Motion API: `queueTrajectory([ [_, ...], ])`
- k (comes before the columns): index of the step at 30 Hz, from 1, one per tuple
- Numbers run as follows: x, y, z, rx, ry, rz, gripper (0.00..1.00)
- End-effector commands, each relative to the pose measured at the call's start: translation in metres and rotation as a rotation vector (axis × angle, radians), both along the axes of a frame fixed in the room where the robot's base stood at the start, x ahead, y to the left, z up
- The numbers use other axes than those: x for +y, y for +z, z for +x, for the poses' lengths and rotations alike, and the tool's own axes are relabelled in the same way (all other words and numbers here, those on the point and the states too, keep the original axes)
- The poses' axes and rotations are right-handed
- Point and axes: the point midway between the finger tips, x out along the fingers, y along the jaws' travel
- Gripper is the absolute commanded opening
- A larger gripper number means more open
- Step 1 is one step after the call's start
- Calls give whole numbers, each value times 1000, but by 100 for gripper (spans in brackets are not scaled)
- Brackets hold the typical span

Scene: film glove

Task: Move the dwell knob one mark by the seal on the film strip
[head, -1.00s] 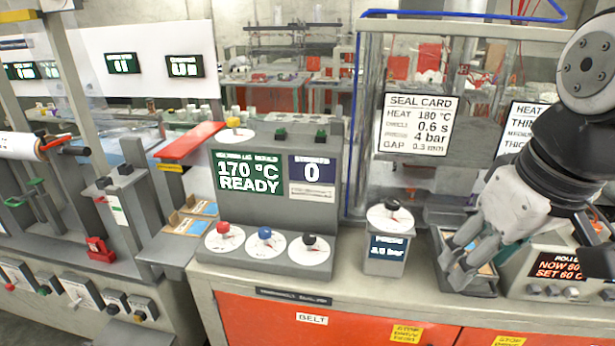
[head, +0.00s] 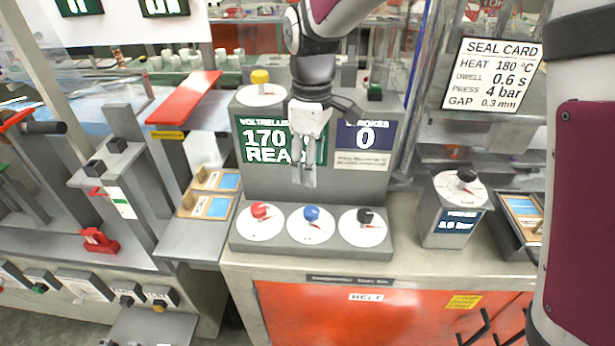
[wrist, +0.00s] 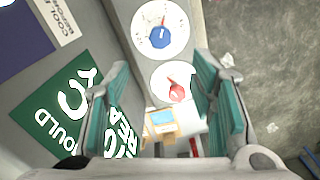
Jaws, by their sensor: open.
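A grey sealer console carries three dial knobs on white discs: red (head: 260,211), blue (head: 311,213) and black (head: 364,217). Their labels are too small to read, so I cannot tell which is dwell. In the wrist view the blue knob (wrist: 160,37) and red knob (wrist: 177,93) show. Sample cards with blue film pieces (head: 212,205) lie on the grey shelf left of the console; they also show in the wrist view (wrist: 161,117). The seals are too small to judge. My gripper (head: 304,180) is open and empty, pointing down before the display, above the blue knob.
The display (head: 262,140) reads 170 and is partly hidden by my gripper. A yellow knob (head: 260,77) tops the console. The seal card (head: 498,75) lists dwell 0.6 s. A press dial box (head: 456,210) and a tray (head: 520,215) stand at right.

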Motion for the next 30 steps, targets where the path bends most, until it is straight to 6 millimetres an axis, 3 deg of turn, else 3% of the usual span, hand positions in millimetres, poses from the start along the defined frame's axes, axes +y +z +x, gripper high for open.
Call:
queueTrajectory([
  [12,-1,-80,-2,4,0,-3,51],
  [18,-1,-110,-1,3,-1,-2,51],
  [30,0,-125,-1,0,-2,0,51],
])
